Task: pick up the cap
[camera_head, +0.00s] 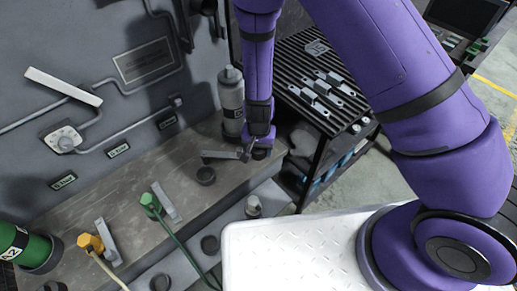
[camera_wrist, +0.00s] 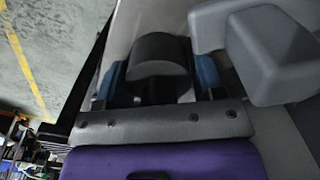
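A dark, round cap (camera_wrist: 158,58) is between the two blue fingers of my gripper (camera_wrist: 160,85) in the wrist view. The fingers are apart, one on each side of the cap. I cannot tell whether both press on it. In the head view my gripper (camera_head: 260,138) points down at the right end of the grey bench, and the cap (camera_head: 261,154) shows as a small dark shape just under it. The fingertips are too small there to make out.
A grey lever-like part (camera_wrist: 265,50) is close beside my gripper. A grey bottle (camera_head: 231,100) stands just behind it. Another dark round piece (camera_head: 206,175) is on the bench (camera_head: 160,190) to the left. A black ribbed rack (camera_head: 300,75) with metal brackets is to the right.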

